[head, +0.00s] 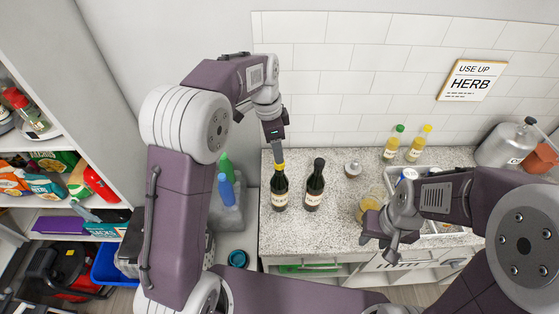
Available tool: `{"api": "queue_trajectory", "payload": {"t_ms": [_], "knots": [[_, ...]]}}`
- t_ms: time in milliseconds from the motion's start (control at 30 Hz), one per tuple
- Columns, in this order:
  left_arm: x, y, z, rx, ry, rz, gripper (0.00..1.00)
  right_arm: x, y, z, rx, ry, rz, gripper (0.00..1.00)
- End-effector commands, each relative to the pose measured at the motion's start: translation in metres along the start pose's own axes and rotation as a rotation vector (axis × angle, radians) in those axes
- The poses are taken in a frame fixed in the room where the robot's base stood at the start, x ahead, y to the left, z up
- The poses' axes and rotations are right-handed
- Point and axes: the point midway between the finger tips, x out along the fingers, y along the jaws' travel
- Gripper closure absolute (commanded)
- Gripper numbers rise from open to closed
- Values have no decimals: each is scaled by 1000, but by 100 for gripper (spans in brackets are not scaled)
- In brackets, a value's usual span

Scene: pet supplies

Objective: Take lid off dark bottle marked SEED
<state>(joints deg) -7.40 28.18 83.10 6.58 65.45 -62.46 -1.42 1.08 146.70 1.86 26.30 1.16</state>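Two dark bottles stand upright side by side on the speckled counter. The left dark bottle (280,190) has a pale label and yellow at its neck. The right dark bottle (314,188) has a black top and a similar pale label. The lettering on both is too small to read. My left gripper (277,150) points down directly over the left bottle's top, at or very near the yellow part. Its fingers are too small to tell open from shut. My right gripper (378,244) is open over the counter's front edge, with nothing visible between its fingers.
A yellowish glass jar (371,202) is close to my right gripper. Green-capped (392,148) and yellow-capped (417,147) bottles stand near the tiled wall. A metal canister (505,145) is at far right.

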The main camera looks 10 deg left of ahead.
Motion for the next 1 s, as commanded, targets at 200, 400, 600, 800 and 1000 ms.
{"api": "queue_trajectory", "payload": {"t_ms": [200,400,600,800,1000], "knots": [[18,0,0,1,1,-1,44,-6,0,-1,0,0,0,64],[39,-6,-2,0,-3,5,44,-27,0,-3,0,0,0,64],[68,-8,-2,0,-1,1,44,-32,-1,-4,0,0,0,64],[70,-8,-2,0,1,-1,44,-30,-1,-3,0,0,0,64],[70,-8,-2,0,1,-1,97,-30,-1,-3,0,0,0,64]]}}
